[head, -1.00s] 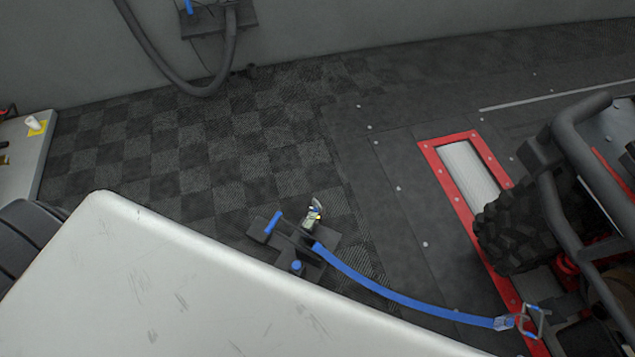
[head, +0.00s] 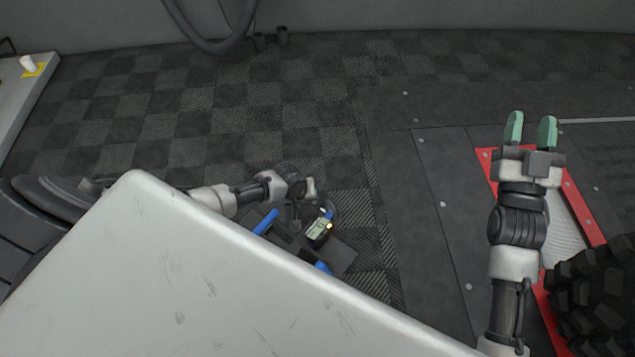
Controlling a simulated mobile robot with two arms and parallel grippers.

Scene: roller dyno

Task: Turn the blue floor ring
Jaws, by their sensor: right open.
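On the dark floor plate (head: 342,259) I see a blue handle-like part (head: 266,222), a metal ratchet (head: 319,230) and a short piece of blue strap (head: 322,267). I cannot make out a clear ring shape; the near part of the plate is hidden. My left gripper (head: 306,192) is just behind the blue part and the ratchet, close to them in the picture. Its fingers are too small and dark to tell whether they are open. My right gripper (head: 531,123) is open and empty, fingers pointing away, over the red-framed floor panel, well right of the plate.
A red frame (head: 549,311) surrounds a metal roller (head: 569,235) at the right. A knobbly black tyre (head: 598,305) stands at the lower right. A thick grey hose (head: 215,45) hangs at the back wall. The checkered floor (head: 230,120) behind the plate is clear.

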